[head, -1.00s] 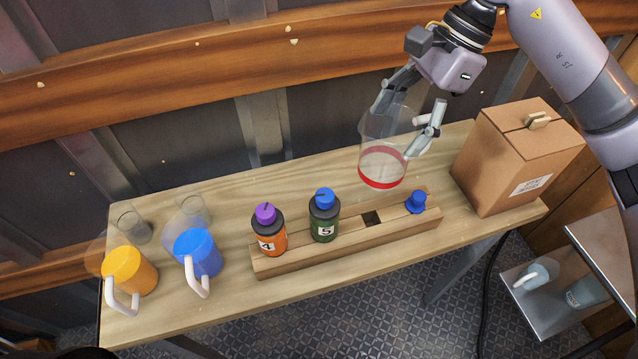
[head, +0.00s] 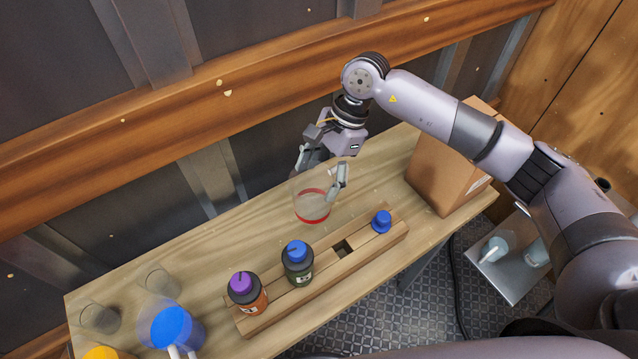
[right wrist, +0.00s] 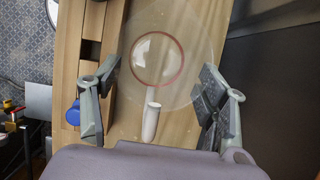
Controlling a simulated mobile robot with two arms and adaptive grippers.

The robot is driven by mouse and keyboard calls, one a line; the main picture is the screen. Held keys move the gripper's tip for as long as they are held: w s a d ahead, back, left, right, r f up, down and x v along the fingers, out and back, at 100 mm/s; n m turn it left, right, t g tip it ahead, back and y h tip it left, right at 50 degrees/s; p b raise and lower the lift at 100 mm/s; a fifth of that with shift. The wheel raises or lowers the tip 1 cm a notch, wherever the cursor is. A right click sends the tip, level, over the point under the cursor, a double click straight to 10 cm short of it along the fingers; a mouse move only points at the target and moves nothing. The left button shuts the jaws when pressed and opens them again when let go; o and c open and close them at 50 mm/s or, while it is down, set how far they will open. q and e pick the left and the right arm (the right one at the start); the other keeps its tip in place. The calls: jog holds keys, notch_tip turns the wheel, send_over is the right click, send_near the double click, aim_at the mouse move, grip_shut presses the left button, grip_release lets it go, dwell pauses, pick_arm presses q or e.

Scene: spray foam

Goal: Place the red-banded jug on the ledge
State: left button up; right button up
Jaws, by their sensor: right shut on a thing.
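The red-banded jug (head: 312,207) is clear, with a red band round its base, and hangs upright over the workbench (head: 255,215) behind the bottle rack. My right gripper (head: 318,178) is shut on it, one finger on each side. In the right wrist view the jug (right wrist: 157,62) is between the fingers, its white handle towards the palm. A long brown wooden ledge (head: 240,80) runs along the wall, behind and above the jug; the jug is apart from it. My left gripper is not in view.
A wooden rack (head: 318,290) holds an orange bottle (head: 247,292) and a green bottle (head: 298,264), with a blue cap (head: 381,220) at its right end. A cardboard box (head: 440,175) stands right. A blue jug (head: 172,328), yellow jug (head: 103,353) and clear cups (head: 157,282) stand left.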

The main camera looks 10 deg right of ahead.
aim_at(320, 192)
jog(key=shift+s+f, duration=0.1)
jog(key=shift+f, duration=0.85)
notch_tip(320, 192, down, 3)
jog(key=shift+f+p, duration=0.2)
jog(key=shift+p, duration=0.65)
jog(key=shift+f, duration=0.25)
jog(key=o, duration=1.1)
jog(key=shift+b, duration=0.35)
jog(key=shift+c, duration=0.2)
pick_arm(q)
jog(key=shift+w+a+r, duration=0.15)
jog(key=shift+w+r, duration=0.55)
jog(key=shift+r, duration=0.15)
pick_arm(e)
jog(key=o, duration=0.5)
